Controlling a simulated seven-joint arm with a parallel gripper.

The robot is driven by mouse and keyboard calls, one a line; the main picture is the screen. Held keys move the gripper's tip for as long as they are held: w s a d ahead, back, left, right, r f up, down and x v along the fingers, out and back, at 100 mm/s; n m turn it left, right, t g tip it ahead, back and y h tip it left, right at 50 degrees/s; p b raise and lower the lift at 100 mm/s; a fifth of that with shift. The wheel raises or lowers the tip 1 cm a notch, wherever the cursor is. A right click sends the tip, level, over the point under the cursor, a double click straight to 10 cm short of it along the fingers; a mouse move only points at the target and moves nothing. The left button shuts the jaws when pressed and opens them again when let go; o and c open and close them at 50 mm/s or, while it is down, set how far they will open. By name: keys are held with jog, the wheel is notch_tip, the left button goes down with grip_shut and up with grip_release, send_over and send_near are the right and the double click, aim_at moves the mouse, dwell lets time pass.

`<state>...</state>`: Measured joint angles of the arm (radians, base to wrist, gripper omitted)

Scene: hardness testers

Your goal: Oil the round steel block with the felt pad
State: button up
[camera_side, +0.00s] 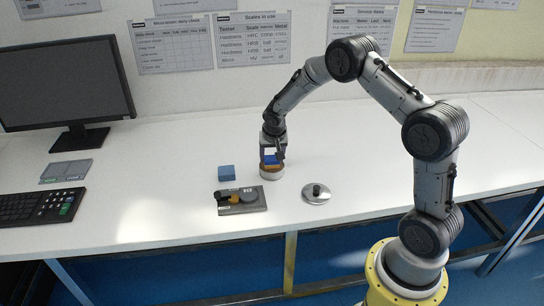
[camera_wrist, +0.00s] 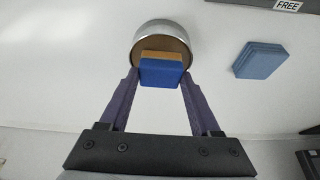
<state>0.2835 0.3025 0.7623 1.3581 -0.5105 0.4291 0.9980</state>
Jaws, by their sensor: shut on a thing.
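My gripper (camera_side: 272,157) is shut on a pad with a blue back (camera_wrist: 162,72) and a tan felt layer (camera_wrist: 162,55); the pad's blue also shows in the side view (camera_side: 269,159). It holds the pad at a round metal tin (camera_side: 271,173) with a brown inside, which also shows in the wrist view (camera_wrist: 161,29). The pad overlaps the tin's near part; I cannot tell whether the felt touches inside.
A silvery round lid with a dark knob (camera_side: 317,194) lies right of the plate. A blue stacked block (camera_side: 227,172) stands behind the plate, also in the wrist view (camera_wrist: 259,61). Monitor (camera_side: 65,85) and keyboard (camera_side: 40,206) are at left. The bench's right side is clear.

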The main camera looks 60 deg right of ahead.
aim_at(271, 159)
dwell(0.4)
jog(key=shift+r, duration=3.45)
jog(key=shift+a, duration=0.15)
jog(key=s+a+f+n+y, duration=0.1)
jog(key=s+a+f+n, duration=0.1)
jog(key=a, duration=0.4)
jog(key=s+a+f+n+t+y, duration=0.1)
jog(key=s+a+f+n, duration=0.1)
jog(key=a, duration=0.3)
jog(key=s+a+f+n, duration=0.1)
jog(key=s+a+n, duration=0.2)
jog(key=a, duration=0.3)
jog(key=shift+s+a+f+n+y, duration=0.15)
jog(key=shift+s+f+n+y, duration=0.05)
jog(key=shift+s, duration=0.25)
jog(key=shift+s+a+f+n+y, duration=0.15)
jog(key=shift+s+f+n+y, duration=0.05)
jog(key=shift+s, duration=0.2)
jog(key=shift+s+a+f+n, duration=0.3)
jog(key=shift+s+n, duration=0.1)
jog(key=shift+n, duration=0.2)
jog(key=shift+w+r, duration=0.1)
